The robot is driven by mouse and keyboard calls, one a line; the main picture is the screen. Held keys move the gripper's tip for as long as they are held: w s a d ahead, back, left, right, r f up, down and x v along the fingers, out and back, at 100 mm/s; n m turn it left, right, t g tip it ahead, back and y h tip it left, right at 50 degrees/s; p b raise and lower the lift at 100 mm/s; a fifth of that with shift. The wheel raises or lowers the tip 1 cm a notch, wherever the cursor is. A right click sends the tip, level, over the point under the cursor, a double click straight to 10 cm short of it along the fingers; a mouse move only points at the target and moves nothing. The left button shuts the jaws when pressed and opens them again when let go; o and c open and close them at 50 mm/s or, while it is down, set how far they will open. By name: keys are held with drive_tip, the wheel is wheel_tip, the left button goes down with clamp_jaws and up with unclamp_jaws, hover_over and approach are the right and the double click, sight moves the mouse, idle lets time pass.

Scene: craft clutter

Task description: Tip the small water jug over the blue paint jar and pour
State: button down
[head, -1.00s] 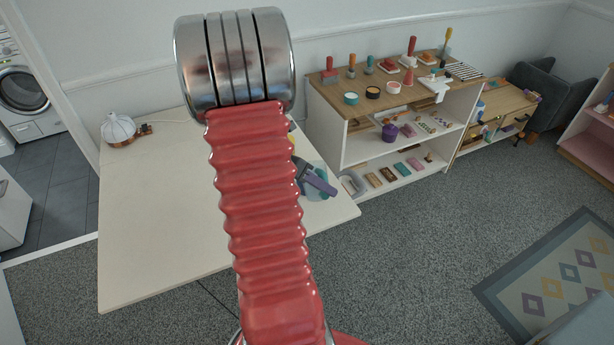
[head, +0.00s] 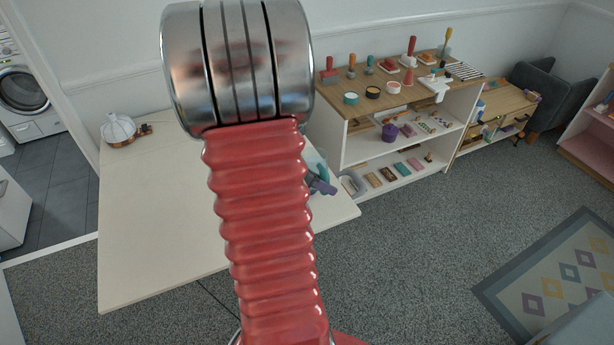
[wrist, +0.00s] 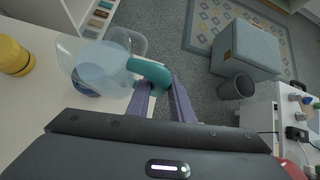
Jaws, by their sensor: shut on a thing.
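My gripper (wrist: 161,96) has purple fingers and is shut on the teal handle (wrist: 150,72) of the small water jug. The jug (wrist: 98,62) is clear with a pale blue tint and lies left of the fingers in the wrist view, looking tilted to the left. A blue jar (wrist: 84,91) shows partly under and behind the jug's near edge; the jug hides most of it. I cannot tell whether water is flowing. In the head view my arm hides most of the jug; a purple finger (head: 322,186) shows beside the arm.
A yellow jar (wrist: 15,55) stands on the white table (head: 160,240) left of the jug. A copper and white object (head: 120,130) sits at the table's back left. A shelf unit (head: 345,110) with craft things stands beyond the table's right end. Much of the table is clear.

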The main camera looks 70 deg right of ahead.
sight(322, 176)
drive_tip(key=shift+r, duration=1.55)
drive_tip(key=shift+w, duration=0.1)
drive_tip(key=w+n+t+h, duration=0.3)
drive_tip(key=w+n+t, duration=0.45)
drive_tip(key=w, duration=0.95)
drive_tip(key=w+a+r+n+t+y, duration=0.1)
drive_tip(key=w+a+n+t, duration=0.2)
drive_tip(key=w+a+n, duration=0.7)
drive_tip(key=w+a+r+n+t+y, duration=0.1)
drive_tip(key=w+a+n, duration=0.1)
drive_tip(key=w+a, duration=0.4)
drive_tip(key=w+a+n+t+y, duration=0.1)
drive_tip(key=w+a, duration=0.5)
drive_tip(key=a, duration=1.1)
drive_tip(key=w+a+r+n+t+y, duration=0.1)
drive_tip(key=w+a, duration=0.5)
drive_tip(key=a, duration=0.6)
drive_tip(key=n+t+y, duration=0.1)
drive_tip(key=n+y, duration=0.1)
drive_tip(key=shift+w+r+n, duration=0.35)
drive_tip(key=shift+w, duration=0.05)
